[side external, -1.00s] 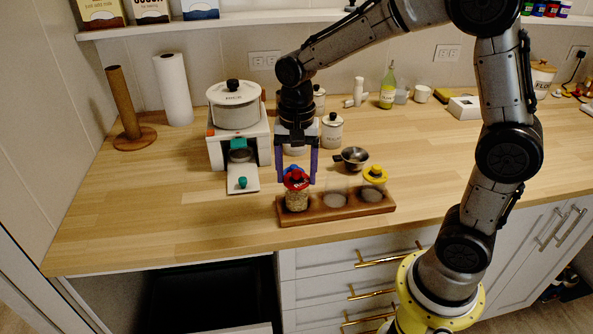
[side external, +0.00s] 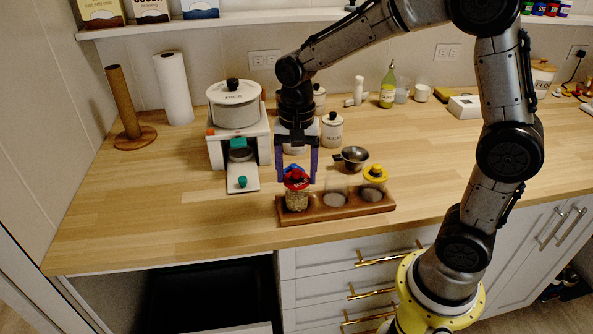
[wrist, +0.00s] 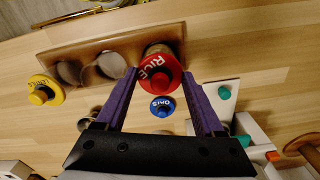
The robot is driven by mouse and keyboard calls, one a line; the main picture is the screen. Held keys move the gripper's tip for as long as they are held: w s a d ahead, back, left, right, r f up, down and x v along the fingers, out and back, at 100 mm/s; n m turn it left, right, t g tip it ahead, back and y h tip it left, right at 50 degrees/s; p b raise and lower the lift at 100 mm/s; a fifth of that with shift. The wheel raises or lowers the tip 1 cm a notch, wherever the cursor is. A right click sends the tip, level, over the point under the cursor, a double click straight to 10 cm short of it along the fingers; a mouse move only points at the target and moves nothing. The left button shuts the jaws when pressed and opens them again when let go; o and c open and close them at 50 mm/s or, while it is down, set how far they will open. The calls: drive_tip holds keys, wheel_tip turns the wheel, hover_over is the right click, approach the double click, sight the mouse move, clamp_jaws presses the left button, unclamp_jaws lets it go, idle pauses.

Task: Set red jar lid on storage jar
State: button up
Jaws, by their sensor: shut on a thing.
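My gripper (side external: 296,182), with purple fingers, is shut on the red jar lid (wrist: 160,73), marked RICE with a dark red knob. In the side external view the red lid (side external: 297,184) is at the mouth of the left storage jar (side external: 297,201), which holds pale grain. I cannot tell whether it is fully seated. The jar stands in a wooden rack (side external: 320,214) and partly shows behind the lid in the wrist view (wrist: 160,49). A small blue lid (wrist: 162,106) shows between my fingers, apparently on the counter behind the rack.
The rack also holds an uncovered clear jar (side external: 335,197) and a jar with a yellow lid (side external: 375,173). A metal cup (side external: 352,157) and white canister (side external: 332,130) stand behind. A white appliance (side external: 238,148) with a pot is left. The front-left counter is clear.

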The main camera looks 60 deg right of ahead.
drive_tip(key=shift+f, duration=0.45)
drive_tip(key=o, duration=1.3)
drive_tip(key=shift+r, duration=0.1)
drive_tip(key=shift+r, duration=3.45)
